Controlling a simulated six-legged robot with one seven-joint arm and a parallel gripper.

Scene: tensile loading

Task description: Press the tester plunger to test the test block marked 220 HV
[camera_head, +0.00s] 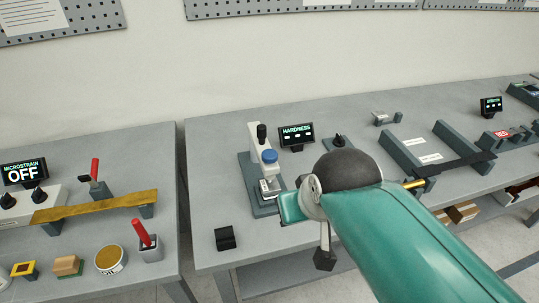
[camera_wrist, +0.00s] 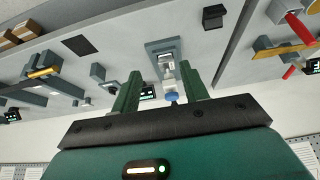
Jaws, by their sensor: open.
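The hardness tester (camera_head: 256,165) stands on the middle bench, with a grey base, a pale column and a black knob on top. Its blue plunger cap (camera_head: 269,156) faces front and also shows in the wrist view (camera_wrist: 172,97). A small pale block (camera_head: 269,186) sits below the plunger on the tester's base. No 220 HV marking is readable. My gripper (camera_wrist: 160,70) is open and empty, its two green fingers apart. In the wrist view the tester appears between and beyond the fingers. In the head view my arm hides most of the gripper, to the right of the tester.
The hardness display (camera_head: 296,135) stands right of the tester. A dark block (camera_head: 225,238) lies near the bench's front edge. Grey rails (camera_head: 400,155) and other fixtures stand to the right. A gap separates the left bench, which holds the MICROSTRAIN display (camera_head: 24,172).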

